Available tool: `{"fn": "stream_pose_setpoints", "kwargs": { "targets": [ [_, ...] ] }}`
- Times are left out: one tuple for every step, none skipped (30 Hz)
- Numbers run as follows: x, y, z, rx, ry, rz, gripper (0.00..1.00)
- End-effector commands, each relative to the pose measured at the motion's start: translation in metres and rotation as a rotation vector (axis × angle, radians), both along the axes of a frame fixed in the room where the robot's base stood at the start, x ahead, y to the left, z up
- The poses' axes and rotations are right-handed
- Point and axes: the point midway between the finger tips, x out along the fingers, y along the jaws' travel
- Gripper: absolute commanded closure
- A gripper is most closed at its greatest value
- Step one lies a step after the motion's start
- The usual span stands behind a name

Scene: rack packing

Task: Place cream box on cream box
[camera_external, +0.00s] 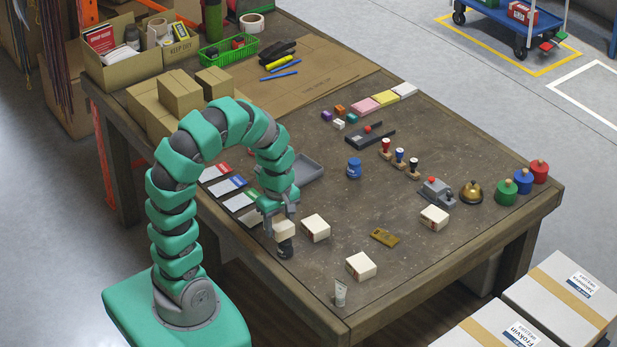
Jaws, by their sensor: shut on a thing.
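My gripper (281,214) points down near the left front edge of the table. It is shut on a small cream box (284,230), whose top is partly hidden by the fingers. A dark rounded thing (286,249) shows just below the held box; I cannot tell what it is or whether they touch. A second cream box (316,228) sits on the table just right of my gripper. Another cream box (361,266) lies nearer the front edge, and one more (434,218) lies farther right, near a grey device.
A small white tube (340,293) stands near the front corner. A brass-coloured plate (385,237) lies between the cream boxes. A blue container (354,168), stamps (399,158) and a bell (471,192) stand farther back. Bare table (350,210) lies between them.

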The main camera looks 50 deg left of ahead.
Motion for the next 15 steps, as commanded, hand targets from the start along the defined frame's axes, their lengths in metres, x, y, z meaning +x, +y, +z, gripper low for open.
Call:
{"fn": "stream_pose_setpoints", "kwargs": {
  "targets": [
    [0.010, 0.001, -0.002, 0.000, 0.000, 0.000, 0.74],
    [0.016, 0.002, -0.002, 0.000, -0.002, 0.000, 0.74],
    [0.024, 0.002, -0.002, 0.001, -0.004, 0.000, 0.74],
    [0.029, 0.003, -0.003, 0.000, -0.003, 0.001, 0.74],
    [0.034, 0.003, -0.004, 0.000, -0.002, 0.002, 0.74],
    [0.041, 0.004, -0.005, 0.000, 0.000, 0.002, 0.74],
    [0.046, 0.004, -0.005, 0.000, -0.001, 0.001, 0.74],
    [0.052, 0.005, -0.006, -0.001, -0.002, 0.001, 0.74],
    [0.059, 0.005, -0.006, -0.001, -0.003, 0.000, 0.74],
    [0.064, 0.006, -0.007, -0.001, -0.002, 0.000, 0.74],
    [0.069, 0.006, -0.008, -0.001, 0.001, 0.000, 0.74],
    [0.076, 0.007, -0.009, -0.001, 0.002, 0.001, 0.74],
    [0.082, 0.008, -0.009, 0.000, 0.000, 0.001, 0.74],
    [0.088, 0.008, -0.009, 0.000, -0.003, 0.001, 0.74],
    [0.096, 0.009, -0.009, 0.000, -0.004, 0.001, 0.74]
  ]
}}
